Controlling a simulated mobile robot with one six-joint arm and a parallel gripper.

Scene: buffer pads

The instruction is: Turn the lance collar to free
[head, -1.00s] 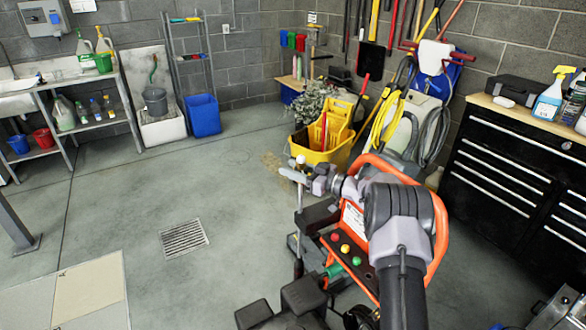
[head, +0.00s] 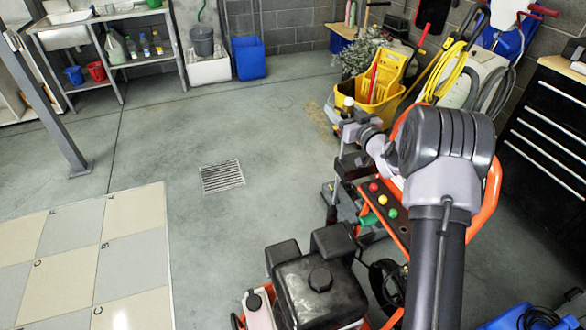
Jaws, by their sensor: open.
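The pressure washer (head: 318,283) stands at the bottom centre of the head view, with a black engine and orange frame. A thin dark upright shaft (head: 332,205), apparently the lance, stands at its left side. A cream knob with a brass-coloured part (head: 348,104) shows above my gripper, near the shaft's upper end. My gripper (head: 350,128) is open and points left and away, close to this upper end. I cannot tell whether it touches anything. The collar and its setting cannot be made out; the gripper and arm cover part of this area.
A yellow mop bucket (head: 368,112) stands just behind my gripper. A black tool chest (head: 545,125) is at the right. Blue objects (head: 530,318) lie at the bottom right. The floor around the drain grate (head: 222,177) is clear. A tiled panel (head: 85,262) lies at the left.

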